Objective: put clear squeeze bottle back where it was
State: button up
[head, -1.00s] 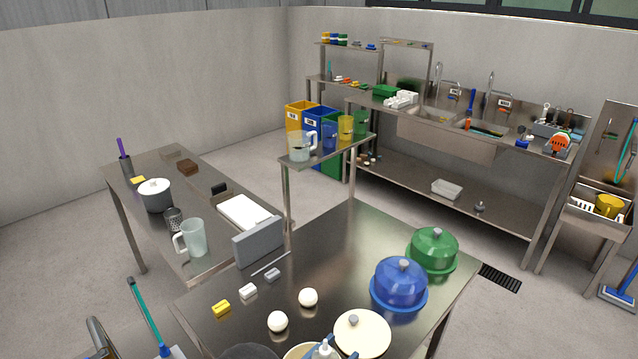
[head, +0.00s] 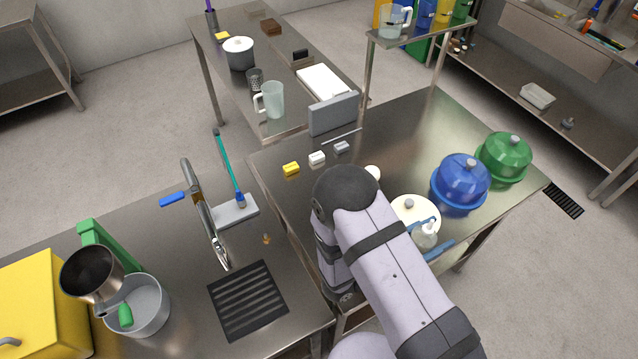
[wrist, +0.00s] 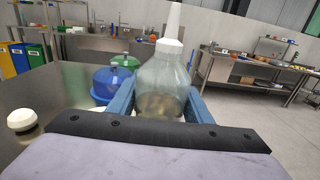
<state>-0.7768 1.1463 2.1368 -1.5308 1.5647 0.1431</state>
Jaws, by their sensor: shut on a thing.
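The clear squeeze bottle (head: 425,238) has a white nozzle and is held upright between the blue fingers of my gripper (head: 431,235). In the wrist view the bottle (wrist: 162,80) fills the middle, with a blue finger on each side, and my gripper (wrist: 160,105) is shut on it. Its lower part is hidden there by my gripper's body. In the head view the bottle is in front of the cream lid (head: 402,208), over the steel table. I cannot tell whether its base touches anything.
A blue dome (head: 461,178) and a green dome (head: 504,155) stand right of the bottle. My arm hides part of the table. Bare steel shows around (head: 400,135).

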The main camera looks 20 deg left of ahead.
notch_tip(320, 180, down, 7)
jog(key=s+n+t+y+b, duration=0.1)
jog(key=n+t+y+b, duration=0.3)
jog(key=y+b, duration=0.15)
jog(key=w+a+r+n+t+y+b, duration=0.1)
jog(key=w+a+r+n+y+b, duration=0.15)
jog(key=w+a+b, duration=0.85)
jog(key=w+a+r+n+t+y+b, duration=0.1)
jog(key=w+a+n+y, duration=0.15)
jog(key=a, duration=0.95)
jog(key=w+a+r+n+y+b, duration=0.1)
jog(key=w+a+y, duration=0.25)
jog(key=a, duration=0.95)
jog(key=shift+y, duration=0.3)
jog(key=shift+s+f+p, duration=0.1)
jog(key=shift+f+p, duration=1.2)
jog(key=shift+f, duration=3.3)
jog(key=shift+d+f, duration=0.1)
jog(key=shift+f, duration=0.35)
jog(key=shift+f, duration=0.1)
